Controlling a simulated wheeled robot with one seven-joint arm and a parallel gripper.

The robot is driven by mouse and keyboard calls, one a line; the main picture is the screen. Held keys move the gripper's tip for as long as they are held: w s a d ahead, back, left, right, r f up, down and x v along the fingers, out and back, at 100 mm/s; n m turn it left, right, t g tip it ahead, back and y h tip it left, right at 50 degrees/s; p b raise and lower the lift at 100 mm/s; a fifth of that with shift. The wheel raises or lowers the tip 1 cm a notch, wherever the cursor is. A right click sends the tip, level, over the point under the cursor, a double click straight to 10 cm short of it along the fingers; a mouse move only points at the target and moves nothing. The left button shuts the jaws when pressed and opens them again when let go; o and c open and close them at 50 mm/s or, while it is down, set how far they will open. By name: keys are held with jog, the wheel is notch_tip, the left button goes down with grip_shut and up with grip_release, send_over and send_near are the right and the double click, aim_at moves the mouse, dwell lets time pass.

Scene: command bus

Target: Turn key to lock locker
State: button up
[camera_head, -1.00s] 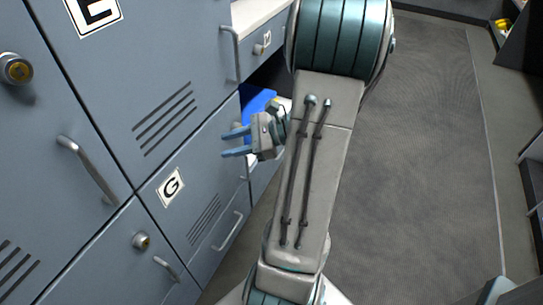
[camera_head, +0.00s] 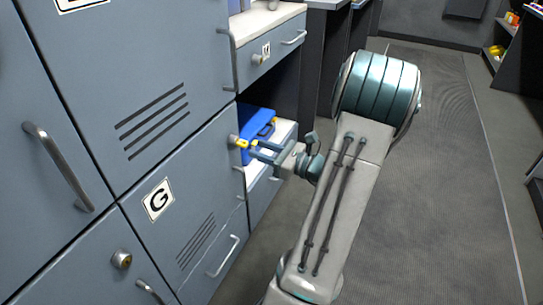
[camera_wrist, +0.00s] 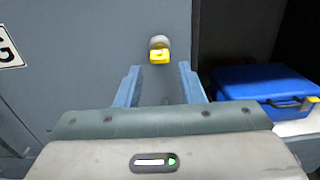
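The grey locker door (camera_head: 185,170) marked G is on the left and looks shut. A yellow key (camera_head: 243,144) sits in the round lock near the door's right edge. In the wrist view the key (camera_wrist: 159,56) stands out from the silver lock cylinder (camera_wrist: 159,42), straight ahead of the fingers. My gripper (camera_head: 257,151) is open, its two blue fingers pointing at the door. In the wrist view my gripper (camera_wrist: 160,82) has a clear gap between its fingers, with the key just beyond the tips. Whether a fingertip touches the key I cannot tell.
A blue case (camera_head: 257,135) rests on a white shelf right of the door; it also shows in the wrist view (camera_wrist: 262,88). Another locker (camera_head: 122,260) with a lock is lower left. Open floor (camera_head: 430,170) lies to the right.

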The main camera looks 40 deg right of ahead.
aim_at(247, 145)
jog(key=shift+p+x, duration=0.45)
jog(key=shift+x, duration=1.9)
jog(key=c, duration=0.6)
